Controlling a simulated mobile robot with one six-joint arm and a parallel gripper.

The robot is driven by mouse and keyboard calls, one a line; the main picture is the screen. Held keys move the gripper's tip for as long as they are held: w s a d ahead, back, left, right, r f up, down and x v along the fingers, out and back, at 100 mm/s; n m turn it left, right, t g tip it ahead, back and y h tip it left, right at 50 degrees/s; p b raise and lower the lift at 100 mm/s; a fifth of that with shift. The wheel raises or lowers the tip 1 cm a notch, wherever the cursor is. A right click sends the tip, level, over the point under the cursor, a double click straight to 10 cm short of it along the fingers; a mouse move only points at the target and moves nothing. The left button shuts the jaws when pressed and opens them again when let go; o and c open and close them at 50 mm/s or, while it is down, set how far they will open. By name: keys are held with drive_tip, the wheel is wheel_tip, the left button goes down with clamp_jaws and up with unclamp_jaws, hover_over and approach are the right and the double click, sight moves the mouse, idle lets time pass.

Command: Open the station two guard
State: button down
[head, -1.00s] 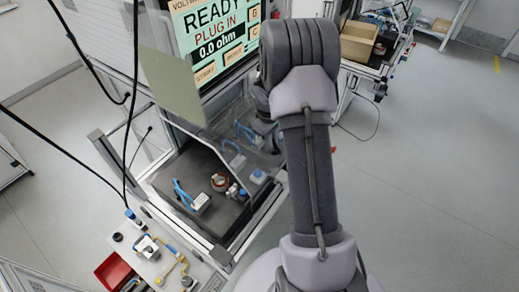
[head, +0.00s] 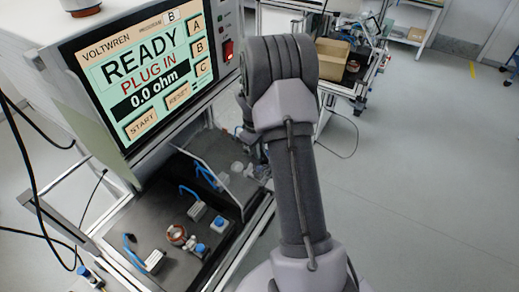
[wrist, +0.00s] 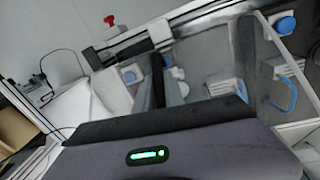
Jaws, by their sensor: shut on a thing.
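The station two guard appears to be a clear panel (head: 222,168) with a pale edge, standing tilted over the dark bench below the tester in the head view. In the wrist view a clear panel (wrist: 225,95) with a light edge lies right of the fingers. My gripper (wrist: 150,80) is shut at the panel's side, apparently on a dark part of the guard; the exact contact is unclear. In the head view my arm hides most of the gripper. A copper-coloured ring (head: 177,234) sits on the bench in front of the panel.
The tester screen (head: 145,75) reads READY, PLUG IN, 0.0 ohm. White blocks with blue cables (head: 155,261) and a blue-topped block (head: 219,223) stand on the dark bench (head: 150,215). Another bench with a cardboard box (head: 331,56) stands behind. Floor at right is clear.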

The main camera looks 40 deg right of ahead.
drive_tip(key=shift+w+d+r, duration=0.1)
drive_tip(key=shift+w+d, duration=0.05)
drive_tip(key=c, duration=1.8)
unclamp_jaws()
drive_tip(key=shift+o, duration=0.4)
drive_tip(key=shift+d, duration=0.15)
wheel_tip(320, 180, up, 17)
drive_tip(key=a+p, duration=0.2)
drive_tip(key=shift+s+a, duration=0.2)
drive_tip(key=shift+s, duration=0.05)
